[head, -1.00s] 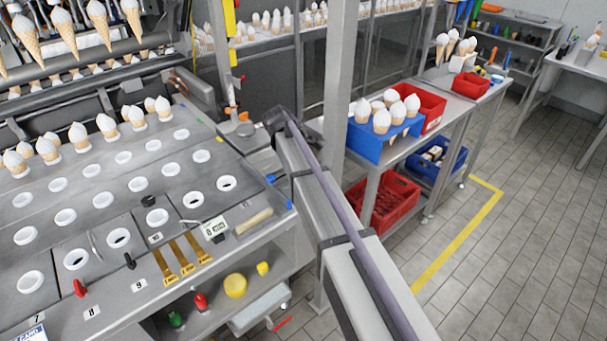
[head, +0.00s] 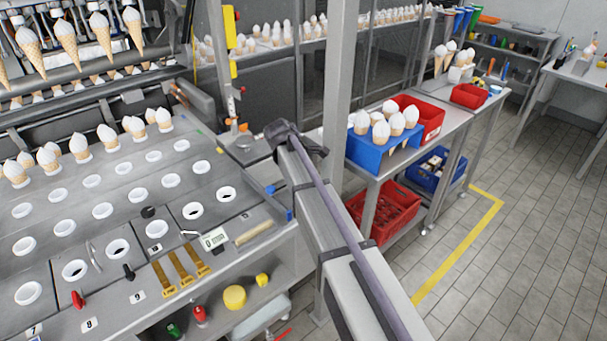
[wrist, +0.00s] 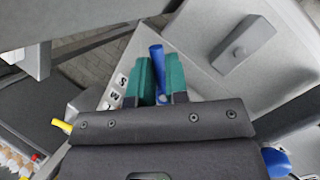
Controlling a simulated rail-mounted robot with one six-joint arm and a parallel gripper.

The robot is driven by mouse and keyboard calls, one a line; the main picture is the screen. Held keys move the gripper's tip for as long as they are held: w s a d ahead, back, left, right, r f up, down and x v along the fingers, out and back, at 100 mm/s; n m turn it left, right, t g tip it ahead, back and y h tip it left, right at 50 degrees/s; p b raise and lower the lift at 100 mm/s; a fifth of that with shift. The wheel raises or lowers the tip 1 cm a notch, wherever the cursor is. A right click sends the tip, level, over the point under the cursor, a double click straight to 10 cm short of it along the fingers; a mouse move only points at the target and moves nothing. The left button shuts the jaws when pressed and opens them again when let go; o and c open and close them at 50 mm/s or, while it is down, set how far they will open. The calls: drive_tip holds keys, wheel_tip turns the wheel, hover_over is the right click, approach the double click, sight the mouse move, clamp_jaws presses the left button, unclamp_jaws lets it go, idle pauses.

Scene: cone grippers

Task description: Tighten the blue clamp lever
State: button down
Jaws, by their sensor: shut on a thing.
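The blue clamp lever (wrist: 155,54) stands up between the two teal fingers of my gripper (wrist: 160,72) in the wrist view. The fingers are shut on it, one on each side, and its top sticks out past the fingertips. The lever's lower end is hidden behind the dark gripper body. In the head view my arm crosses the middle, and I cannot make out the gripper or the held lever there.
In the wrist view, a plate marked S and M (wrist: 116,88) lies left of the fingers, and a grey block (wrist: 243,43) lies to the right. In the head view, a blue bin of cones (head: 372,150) stands right of my arm. The tiled floor (head: 520,270) is clear.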

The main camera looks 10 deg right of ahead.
drive_tip(key=shift+n, duration=0.3)
drive_tip(key=c, duration=1.1)
unclamp_jaws()
drive_tip(key=shift+r, duration=0.15)
drive_tip(key=p+v, duration=0.9)
drive_tip(key=v, duration=0.1)
drive_tip(key=shift+s+a+r+p, duration=0.15)
drive_tip(key=shift+r+p, duration=0.1)
drive_tip(key=shift+p, duration=0.15)
